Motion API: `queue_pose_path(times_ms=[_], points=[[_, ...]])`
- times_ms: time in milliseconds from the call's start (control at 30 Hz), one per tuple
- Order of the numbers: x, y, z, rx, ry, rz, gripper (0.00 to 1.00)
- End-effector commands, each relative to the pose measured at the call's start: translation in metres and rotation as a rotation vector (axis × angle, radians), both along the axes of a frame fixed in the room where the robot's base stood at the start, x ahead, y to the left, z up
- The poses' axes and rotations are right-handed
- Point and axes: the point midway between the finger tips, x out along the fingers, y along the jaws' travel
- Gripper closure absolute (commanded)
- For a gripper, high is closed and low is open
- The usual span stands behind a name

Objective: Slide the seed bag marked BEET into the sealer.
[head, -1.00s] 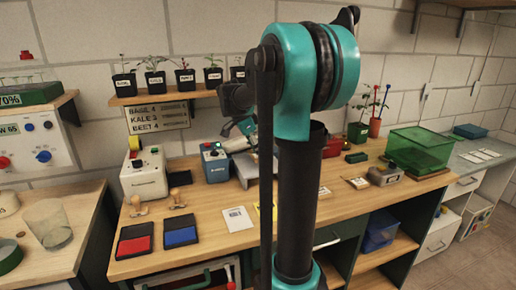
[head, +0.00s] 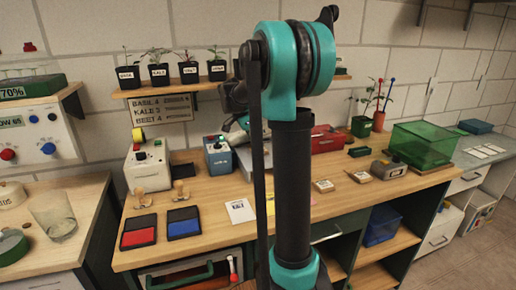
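No bag can be read as BEET. A white printed packet (head: 240,211) lies flat on the bench, its print too small to read for certain. A sliver of yellow (head: 270,204) shows beside my arm. The sealer cannot be told for certain: a grey machine (head: 242,160) stands at the back of the bench, largely behind my arm, and a blue control box (head: 218,158) stands left of it. My arm rises through the middle and reaches away over the bench. Its far end is mostly hidden behind my own links, so I cannot see the fingers or anything held.
Red (head: 138,232) and blue (head: 184,223) ink pads lie front left, with wooden stamps behind. A white box with buttons (head: 147,166) stands back left. A green bin (head: 422,145) and small cards (head: 323,186) are at right. Potted seedlings (head: 159,75) line a shelf above.

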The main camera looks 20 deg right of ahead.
Motion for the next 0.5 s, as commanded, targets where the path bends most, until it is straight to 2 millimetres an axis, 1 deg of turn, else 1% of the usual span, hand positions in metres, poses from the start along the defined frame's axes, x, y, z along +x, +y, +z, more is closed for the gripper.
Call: queue_pose_path(times_ms=[433, 467, 500], points=[[0.0036, 0.0, 0.0, 0.0, 0.0, 0.0, 0.76], [0.0036, 0.0, 0.0, 0.0, 0.0, 0.0, 0.46], [0.0035, 0.0, 0.0, 0.0, 0.0, 0.0, 0.41]])
